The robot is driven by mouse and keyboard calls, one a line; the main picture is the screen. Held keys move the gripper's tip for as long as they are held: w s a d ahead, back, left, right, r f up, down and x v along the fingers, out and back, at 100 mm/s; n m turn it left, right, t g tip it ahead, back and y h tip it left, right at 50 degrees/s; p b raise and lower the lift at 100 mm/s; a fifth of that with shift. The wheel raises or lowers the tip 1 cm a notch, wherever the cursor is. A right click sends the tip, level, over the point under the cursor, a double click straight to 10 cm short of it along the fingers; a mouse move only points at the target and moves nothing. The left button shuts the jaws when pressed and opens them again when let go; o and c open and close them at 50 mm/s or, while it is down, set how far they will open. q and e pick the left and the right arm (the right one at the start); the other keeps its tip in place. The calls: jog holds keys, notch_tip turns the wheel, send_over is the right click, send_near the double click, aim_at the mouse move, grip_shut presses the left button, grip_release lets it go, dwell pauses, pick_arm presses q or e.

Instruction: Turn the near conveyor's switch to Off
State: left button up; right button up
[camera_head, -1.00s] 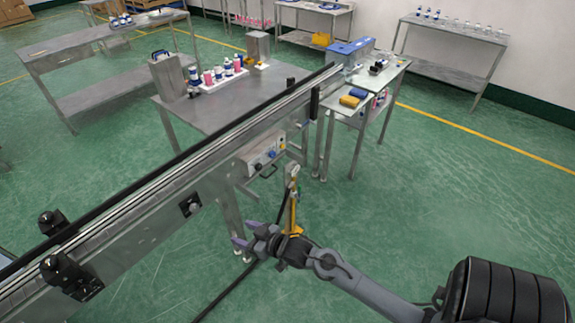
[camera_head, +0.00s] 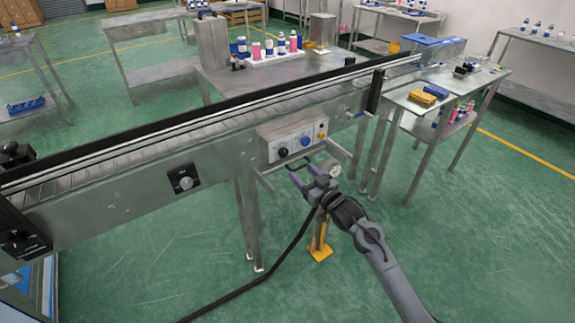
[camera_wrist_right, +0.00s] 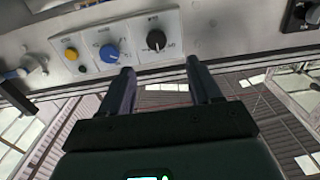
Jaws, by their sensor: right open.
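The near conveyor (camera_head: 120,180) crosses the head view. Its control panel (camera_head: 292,138) carries a black rotary knob (camera_head: 283,152), a blue knob (camera_head: 305,141) and a yellow button (camera_head: 322,134). The right wrist view also shows the black knob (camera_wrist_right: 156,40), blue knob (camera_wrist_right: 109,53) and yellow button (camera_wrist_right: 70,53). Labels are too small to read. My right gripper (camera_head: 302,173) is open and empty, just below the panel. In the right wrist view its fingers (camera_wrist_right: 160,68) point at the panel, spread about the black knob, apparently short of it. My left gripper is not in view.
A separate black plate with a knob (camera_head: 184,182) sits farther left on the conveyor side. A metal bar frame (camera_head: 335,152) juts out near the panel. A yellow-footed stand (camera_head: 319,250) and a black cable (camera_head: 262,280) are below.

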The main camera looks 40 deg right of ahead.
aim_at(285, 153)
jog(key=w+b, duration=0.1)
jog(key=w, duration=0.2)
jog(key=w+d+b, duration=0.1)
jog(key=w, duration=0.2)
jog(key=w+b, duration=0.1)
jog(key=w, duration=0.2)
jog(key=shift+w+d, duration=0.25)
jog(key=shift+w, duration=0.05)
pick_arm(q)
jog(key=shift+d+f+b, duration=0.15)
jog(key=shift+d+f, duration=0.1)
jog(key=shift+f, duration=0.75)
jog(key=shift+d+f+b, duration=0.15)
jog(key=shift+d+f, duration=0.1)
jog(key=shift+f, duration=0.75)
pick_arm(e)
jog(key=shift+w+r, duration=0.1)
jog(key=shift+w, duration=0.45)
